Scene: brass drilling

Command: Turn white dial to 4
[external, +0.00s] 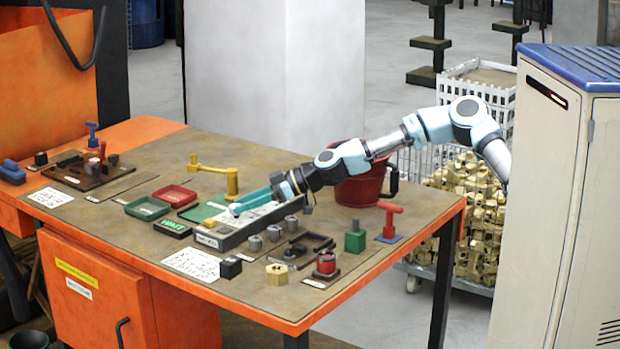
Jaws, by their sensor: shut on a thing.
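My gripper (235,209) comes in from the right, its teal fingers pointing left and down over a long dark grey tray-like unit (210,239) in the middle of the bench. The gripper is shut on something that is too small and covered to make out. A pale area shows beside and below the fingers on the grey unit. I cannot make out a white dial or its numbers; the fingers may cover it.
Three small grey knobs (273,232) stand just in front of the unit. A red bucket (361,188) is behind my arm. Left are a yellow lever (232,182), green tray (147,209) and red tray (174,195). A brass nut (277,274) and red-topped piece (326,263) are near the front edge.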

